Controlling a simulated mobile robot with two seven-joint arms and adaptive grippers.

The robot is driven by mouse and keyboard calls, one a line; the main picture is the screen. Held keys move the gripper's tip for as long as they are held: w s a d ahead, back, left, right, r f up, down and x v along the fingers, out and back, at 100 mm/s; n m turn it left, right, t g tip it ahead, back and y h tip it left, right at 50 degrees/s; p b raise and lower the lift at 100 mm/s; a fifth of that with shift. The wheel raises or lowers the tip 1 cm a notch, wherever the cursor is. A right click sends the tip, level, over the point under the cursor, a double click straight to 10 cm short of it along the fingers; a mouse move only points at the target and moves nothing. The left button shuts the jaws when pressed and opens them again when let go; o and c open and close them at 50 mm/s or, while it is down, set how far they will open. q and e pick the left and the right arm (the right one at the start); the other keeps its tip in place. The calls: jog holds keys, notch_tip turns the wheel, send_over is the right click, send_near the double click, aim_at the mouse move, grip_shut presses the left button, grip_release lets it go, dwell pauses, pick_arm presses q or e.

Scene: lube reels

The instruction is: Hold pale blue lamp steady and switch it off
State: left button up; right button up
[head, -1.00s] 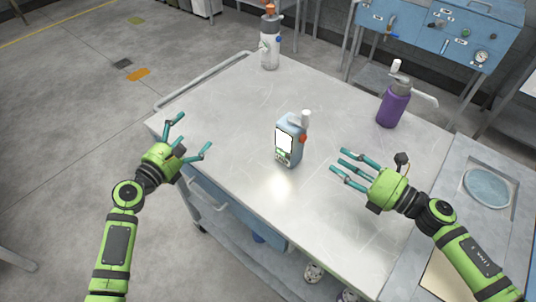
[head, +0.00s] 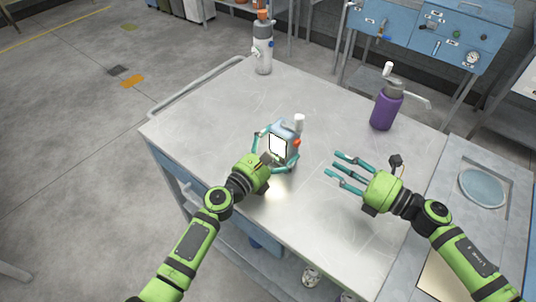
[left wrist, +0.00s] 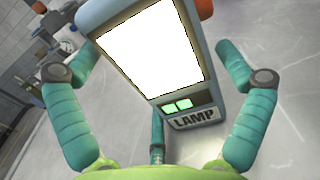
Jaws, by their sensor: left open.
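The pale blue lamp (head: 282,143) stands upright on the cart top, with a lit white panel, a white knob on top and an orange-red part on its right side. In the left wrist view the lamp (left wrist: 205,90) shows its glowing panel, two green lit buttons and a "LAMP" label. My left gripper (head: 275,152) is open, with its teal fingers around the lamp's sides; in the left wrist view the fingers (left wrist: 155,95) flank it with gaps visible. My right gripper (head: 345,170) is open and empty, to the right of the lamp, apart from it.
A purple bottle (head: 386,108) stands at the cart's right back. A white-grey bottle (head: 263,55) with an orange top stands at the far corner. The grey cart top (head: 200,125) is clear left of the lamp. A blue panel cabinet (head: 440,35) stands behind.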

pick_arm(q)
jog(key=shift+w+d, duration=0.4)
jog(key=shift+w, duration=0.2)
jog(key=c, duration=1.3)
pick_arm(e)
grip_shut()
jog(key=shift+a, duration=0.1)
